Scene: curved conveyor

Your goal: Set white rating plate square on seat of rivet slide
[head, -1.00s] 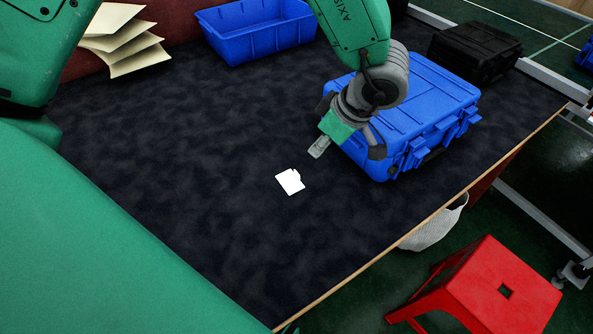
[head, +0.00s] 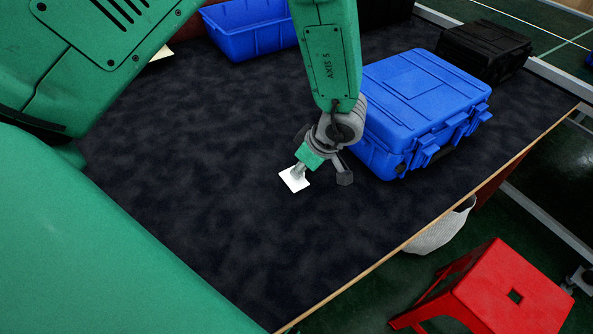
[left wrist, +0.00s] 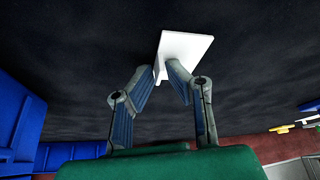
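The white rating plate (head: 293,180) lies on the dark table top, a small flat square. In the left wrist view the white plate (left wrist: 187,50) is just beyond my fingertips, with a small upright tab pointing toward the gripper. My left gripper (head: 299,172) is low over the plate and partly covers it in the head view. In the left wrist view its two fingers (left wrist: 161,72) are apart on either side of the tab, with a narrow gap; contact is not clear. I cannot make out the rivet slide or its seat. My right gripper is not in view.
A closed blue case (head: 415,105) stands close to the right of my left gripper. A blue open bin (head: 250,38) and a black case (head: 485,50) are farther back. A red stool (head: 505,290) stands off the table's edge. The table's near middle is clear.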

